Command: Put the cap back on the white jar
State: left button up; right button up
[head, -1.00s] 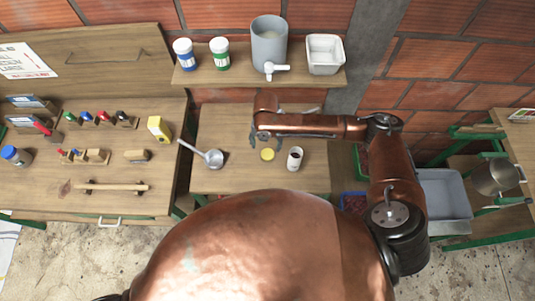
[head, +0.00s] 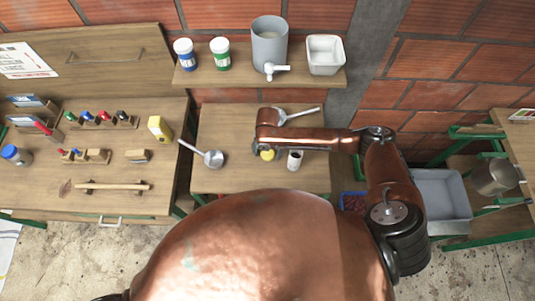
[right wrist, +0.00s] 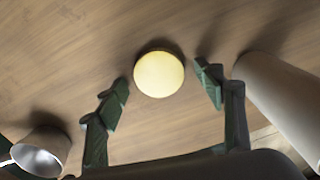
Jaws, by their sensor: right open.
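The yellow cap (head: 267,155) lies flat on the middle table, left of the white jar (head: 294,160). The jar stands upright and uncapped, with a dark opening. My right gripper (right wrist: 163,80) is open and empty above the cap. In the right wrist view the cap (right wrist: 159,74) shows between and just beyond the two green fingertips, apart from both. The white jar (right wrist: 282,95) is close outside the right-hand finger in that view. In the head view my right arm mostly hides the fingers. My left gripper is not in view.
A ladle (head: 213,159) lies left of the cap, and another (head: 283,116) lies behind my arm. A shelf (head: 240,78) above holds two lidded jars, a grey container (head: 269,45) and a white tub (head: 324,55). The table front is clear.

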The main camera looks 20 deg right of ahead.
aim_at(267, 154)
dwell(0.3)
jog(key=c, duration=0.8)
jog(key=shift+r, duration=0.1)
jog(key=shift+r, duration=0.25)
notch_tip(267, 154, up, 2)
jog(key=shift+r, duration=0.15)
jog(key=s+a+r, duration=0.2)
jog(key=s+r, duration=0.1)
jog(key=s, duration=0.1)
jog(key=s+a+r, duration=0.2)
jog(key=s+r, duration=0.1)
jog(key=s, duration=0.1)
jog(key=s+a+r, duration=0.2)
jog(key=s+r, duration=0.2)
jog(key=shift+s, duration=0.35)
